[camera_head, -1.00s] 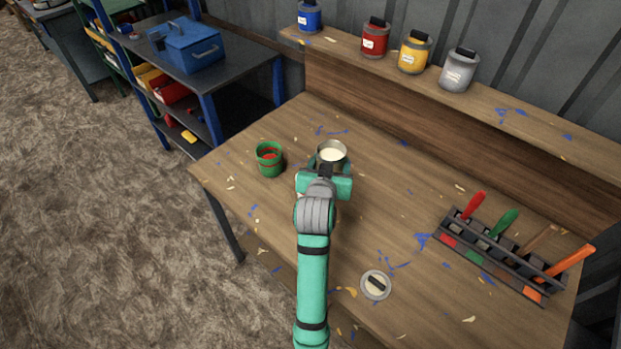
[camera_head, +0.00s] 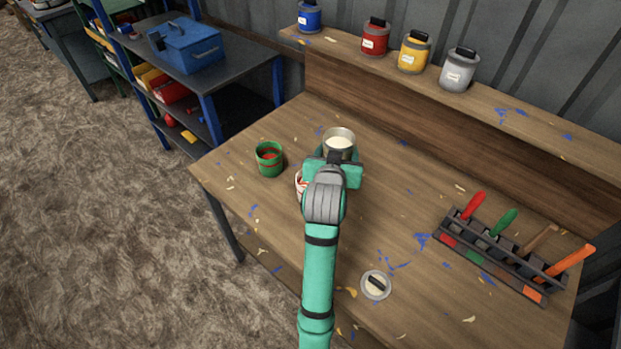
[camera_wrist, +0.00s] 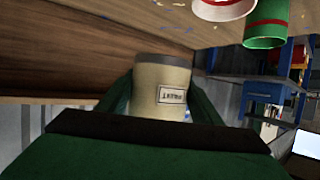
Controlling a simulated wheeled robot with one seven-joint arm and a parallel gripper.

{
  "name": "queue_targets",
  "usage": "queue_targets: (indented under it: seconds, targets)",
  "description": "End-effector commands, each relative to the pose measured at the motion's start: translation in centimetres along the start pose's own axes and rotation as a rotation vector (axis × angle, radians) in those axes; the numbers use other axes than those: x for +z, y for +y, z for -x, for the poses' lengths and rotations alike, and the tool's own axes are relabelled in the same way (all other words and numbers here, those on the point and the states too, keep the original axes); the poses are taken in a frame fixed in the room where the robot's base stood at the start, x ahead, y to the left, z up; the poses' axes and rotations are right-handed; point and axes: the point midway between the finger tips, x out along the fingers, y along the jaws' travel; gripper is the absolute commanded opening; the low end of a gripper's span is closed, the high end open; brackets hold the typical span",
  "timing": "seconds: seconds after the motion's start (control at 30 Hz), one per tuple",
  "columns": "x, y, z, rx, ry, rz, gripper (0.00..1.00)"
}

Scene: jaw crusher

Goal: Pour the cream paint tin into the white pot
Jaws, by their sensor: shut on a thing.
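The cream paint tin (camera_head: 339,142) is open, with cream paint showing inside, and stands roughly upright between the fingers of my gripper (camera_head: 337,158). My gripper is shut on it. In the wrist view the tin (camera_wrist: 160,88) shows a small label and lies between my green fingers. The white pot (camera_head: 299,184) has red markings and stands on the bench at the left of my wrist, mostly hidden behind it. In the wrist view the pot (camera_wrist: 222,8) is at the top edge, apart from the tin.
A green pot (camera_head: 269,159) with red stands left of the white pot. A loose lid (camera_head: 376,286) lies near the front. A tool rack (camera_head: 490,262) is at the right. Several closed tins, including a grey one (camera_head: 458,70), stand on the shelf. The bench middle right is clear.

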Motion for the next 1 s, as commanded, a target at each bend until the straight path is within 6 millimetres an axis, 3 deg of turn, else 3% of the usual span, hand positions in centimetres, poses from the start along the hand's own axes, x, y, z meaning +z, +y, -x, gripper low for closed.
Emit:
queue_targets:
  seconds: [1.0]
  targets:
    - [-7.6, 8.9, 3.2, 0.001, 0.005, -0.001, 0.2]
